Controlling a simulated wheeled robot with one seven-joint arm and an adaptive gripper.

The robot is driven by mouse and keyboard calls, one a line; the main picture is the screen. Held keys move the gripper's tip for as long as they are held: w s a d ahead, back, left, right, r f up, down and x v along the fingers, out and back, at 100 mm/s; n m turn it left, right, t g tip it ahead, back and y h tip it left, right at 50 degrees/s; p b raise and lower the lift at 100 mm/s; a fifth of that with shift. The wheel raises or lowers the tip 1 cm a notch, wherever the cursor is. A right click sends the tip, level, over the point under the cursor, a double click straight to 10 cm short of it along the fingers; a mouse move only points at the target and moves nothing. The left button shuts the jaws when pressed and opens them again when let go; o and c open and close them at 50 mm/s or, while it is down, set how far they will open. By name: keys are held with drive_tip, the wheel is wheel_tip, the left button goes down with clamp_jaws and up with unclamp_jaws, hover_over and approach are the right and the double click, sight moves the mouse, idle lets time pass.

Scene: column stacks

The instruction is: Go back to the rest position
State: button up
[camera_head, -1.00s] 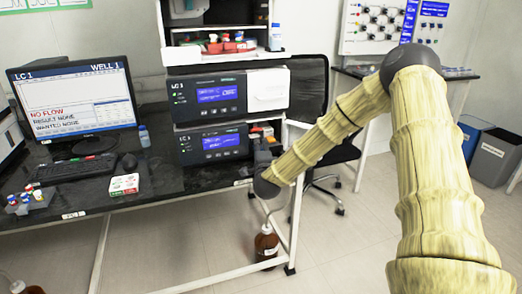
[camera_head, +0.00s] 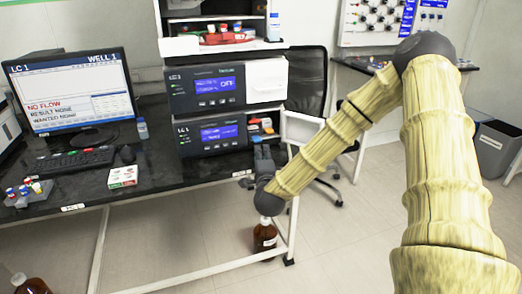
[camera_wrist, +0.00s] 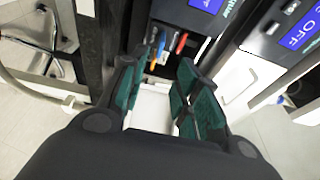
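My gripper (camera_wrist: 158,100) shows in the wrist view with its two green-padded fingers apart and nothing between them. Beyond the fingers is a white surface, with several small coloured items (camera_wrist: 168,45) in an opening of the instrument stack. In the head view my arm reaches in from the right, and my gripper (camera_head: 262,158) is small and partly hidden by my wrist, beside the right end of the lower LC 1 unit (camera_head: 212,135).
The upper LC 1 unit (camera_head: 205,88) stands above the lower one. A monitor (camera_head: 70,92), a keyboard (camera_head: 75,161) and a vial rack (camera_head: 28,191) are on the black bench. A brown bottle (camera_head: 265,236) is below. An office chair (camera_head: 308,85) stands behind my arm.

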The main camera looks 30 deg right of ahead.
drive_tip(key=shift+s+a, duration=0.35)
drive_tip(key=shift+s, duration=0.3)
